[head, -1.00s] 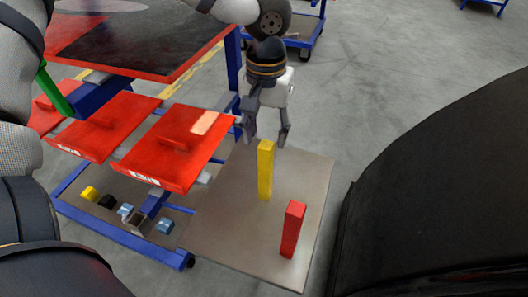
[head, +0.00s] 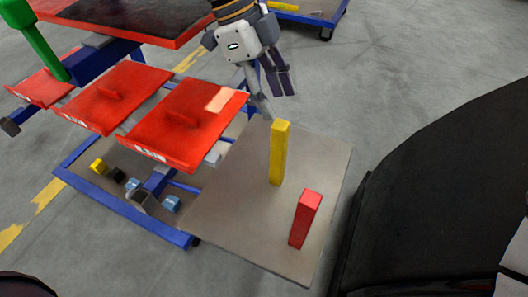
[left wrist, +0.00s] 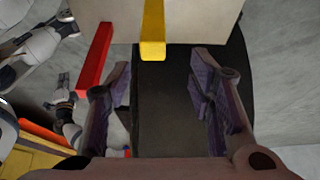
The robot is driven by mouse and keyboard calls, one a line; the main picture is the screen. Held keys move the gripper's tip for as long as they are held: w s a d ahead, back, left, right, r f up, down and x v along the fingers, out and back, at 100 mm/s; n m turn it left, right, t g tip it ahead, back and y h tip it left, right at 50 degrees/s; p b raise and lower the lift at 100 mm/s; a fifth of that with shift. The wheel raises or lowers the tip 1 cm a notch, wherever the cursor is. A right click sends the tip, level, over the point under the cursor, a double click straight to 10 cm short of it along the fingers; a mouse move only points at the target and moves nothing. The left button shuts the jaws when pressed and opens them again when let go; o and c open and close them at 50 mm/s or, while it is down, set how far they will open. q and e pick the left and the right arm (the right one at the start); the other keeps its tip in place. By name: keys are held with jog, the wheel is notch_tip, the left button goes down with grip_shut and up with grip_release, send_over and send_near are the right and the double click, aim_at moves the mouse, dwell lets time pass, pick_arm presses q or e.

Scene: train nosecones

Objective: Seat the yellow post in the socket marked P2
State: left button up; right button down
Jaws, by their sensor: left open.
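The yellow post (head: 279,153) stands upright on a flat grey board (head: 235,200). It also shows in the left wrist view (left wrist: 152,30), at the top between the fingers. My left gripper (head: 276,98) is open and empty, just beyond and above the post in the head view, its fingers pointing down. In the left wrist view its fingers (left wrist: 164,82) are spread apart, with the post's end ahead of them, not between the pads. No socket marked P2 can be made out. My right gripper is not seen.
A red post (head: 304,218) stands on the same board, nearer and to the right. Red trays (head: 187,122) on a blue cart (head: 150,225) lie to the left, with small blocks on a lower shelf. A large dark curved body (head: 440,190) fills the right. Grey floor lies behind.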

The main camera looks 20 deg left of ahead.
aim_at(286, 147)
pick_arm(q)
jog(key=x, duration=0.4)
jog(key=a+x, duration=0.1)
jog(key=x, duration=0.7)
jog(key=shift+s+a+f+b, duration=0.25)
jog(key=shift+s+f+b, duration=0.05)
jog(key=shift+s, duration=0.1)
jog(key=shift+r, duration=0.1)
grip_shut()
